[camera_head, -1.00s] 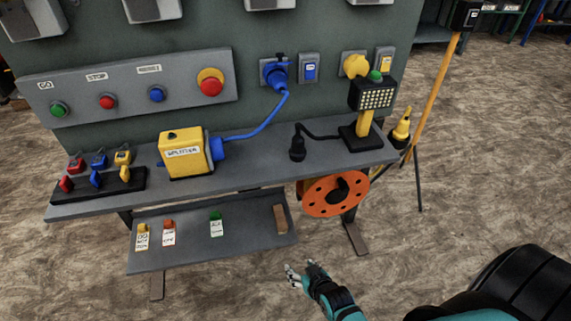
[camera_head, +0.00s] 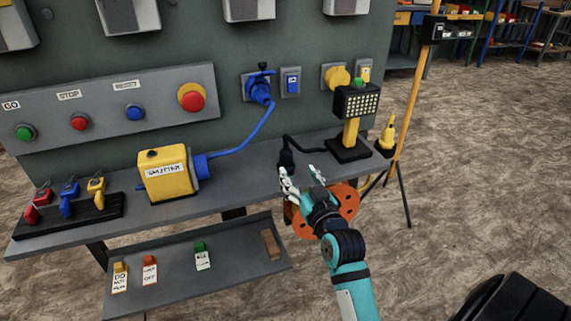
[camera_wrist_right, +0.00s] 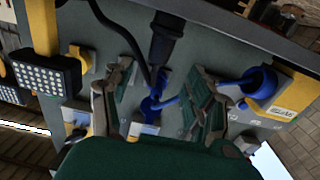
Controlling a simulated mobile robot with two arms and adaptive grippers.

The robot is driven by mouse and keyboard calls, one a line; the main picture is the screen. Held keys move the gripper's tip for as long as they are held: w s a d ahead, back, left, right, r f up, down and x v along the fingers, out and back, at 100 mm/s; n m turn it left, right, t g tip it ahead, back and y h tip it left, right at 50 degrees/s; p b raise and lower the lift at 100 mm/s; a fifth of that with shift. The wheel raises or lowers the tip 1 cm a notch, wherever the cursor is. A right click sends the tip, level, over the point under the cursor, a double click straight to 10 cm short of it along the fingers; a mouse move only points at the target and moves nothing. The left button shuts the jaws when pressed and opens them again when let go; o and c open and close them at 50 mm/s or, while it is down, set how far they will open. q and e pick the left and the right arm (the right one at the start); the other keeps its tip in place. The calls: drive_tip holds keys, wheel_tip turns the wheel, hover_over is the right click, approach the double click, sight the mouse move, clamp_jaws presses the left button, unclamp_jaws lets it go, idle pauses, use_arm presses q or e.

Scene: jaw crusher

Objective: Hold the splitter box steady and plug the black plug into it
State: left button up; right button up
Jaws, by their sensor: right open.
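The yellow splitter box (camera_head: 166,173) sits on the grey shelf, with a blue plug and cable on its right side. The black plug (camera_head: 286,160) stands on the shelf to the right of the box, its black cord running to the work lamp. My right gripper (camera_head: 303,176) is open and empty, just in front of the black plug. In the right wrist view the black plug (camera_wrist_right: 164,40) shows beyond and between the open fingers (camera_wrist_right: 160,92), apart from them. The splitter box (camera_wrist_right: 290,92) shows there at the right. My left gripper is not in view.
The work lamp (camera_head: 353,120) stands right of the plug. An orange cable reel (camera_head: 347,202) is below the shelf edge, partly behind my right gripper. A lower shelf (camera_head: 225,262) holds tags. A lockout rack (camera_head: 70,212) is at the left. Shelf room between box and plug is clear.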

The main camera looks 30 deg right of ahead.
sight(288, 158)
drive_tip(key=x, duration=0.4)
drive_tip(key=shift+w+d, duration=0.1)
drive_tip(key=shift+w, duration=0.4)
drive_tip(key=b+x, duration=0.1)
drive_tip(key=x, duration=0.3)
drive_tip(key=shift+w+d+f, duration=0.1)
drive_tip(key=shift+w, duration=0.2)
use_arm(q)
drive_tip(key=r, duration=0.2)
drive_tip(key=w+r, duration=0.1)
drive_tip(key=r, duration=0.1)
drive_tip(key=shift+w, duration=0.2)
use_arm(e)
clamp_jaws()
